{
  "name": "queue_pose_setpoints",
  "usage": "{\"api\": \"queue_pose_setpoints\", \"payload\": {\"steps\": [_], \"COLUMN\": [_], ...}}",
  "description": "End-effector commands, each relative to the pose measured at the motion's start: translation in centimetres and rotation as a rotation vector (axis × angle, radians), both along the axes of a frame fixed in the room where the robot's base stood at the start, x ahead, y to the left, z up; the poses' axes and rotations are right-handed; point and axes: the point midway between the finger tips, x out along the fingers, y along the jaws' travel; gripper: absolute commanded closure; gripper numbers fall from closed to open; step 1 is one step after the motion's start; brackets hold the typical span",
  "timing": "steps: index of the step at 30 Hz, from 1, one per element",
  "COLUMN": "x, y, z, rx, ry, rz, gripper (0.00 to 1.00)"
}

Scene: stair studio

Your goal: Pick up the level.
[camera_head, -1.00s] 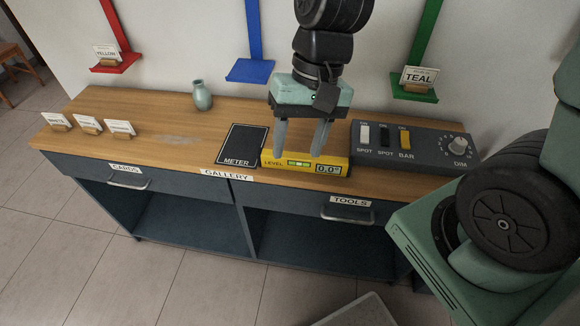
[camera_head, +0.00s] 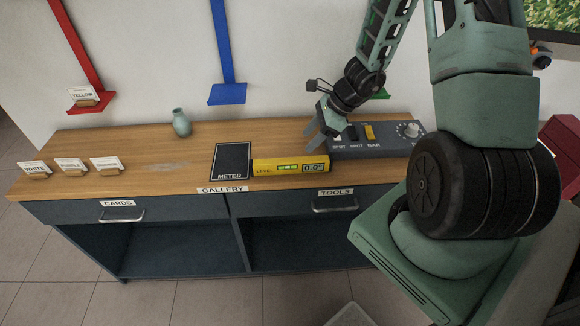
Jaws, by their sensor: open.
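The yellow level (camera_head: 265,167) lies on the wooden top of the cabinet, right of the black METER pad. It has a green vial and a small display reading 0.0. My gripper (camera_head: 314,140) is open, above and behind the right end of the level, close to the grey switch box. Nothing is between its fingers. Whether a fingertip touches anything cannot be told.
The black METER pad (camera_head: 232,162) is left of the level. The grey switch box (camera_head: 388,145) stands close on its right. A teal vase (camera_head: 181,123) and several cards are further left. Coloured brackets hang on the wall. The wood around the vase is mostly clear.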

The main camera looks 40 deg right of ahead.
Motion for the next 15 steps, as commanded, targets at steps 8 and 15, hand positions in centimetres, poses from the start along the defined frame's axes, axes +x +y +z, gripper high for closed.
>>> {"api": "queue_pose_setpoints", "payload": {"steps": [8,15], "x": [1.6,2.2], "y": [2.6,3.3], "z": [-4.7,-6.1], "rx": [0.002,0.0], "ry": [0.001,-0.001], "rz": [0.005,0.003], "gripper": [0.49,0.49]}}
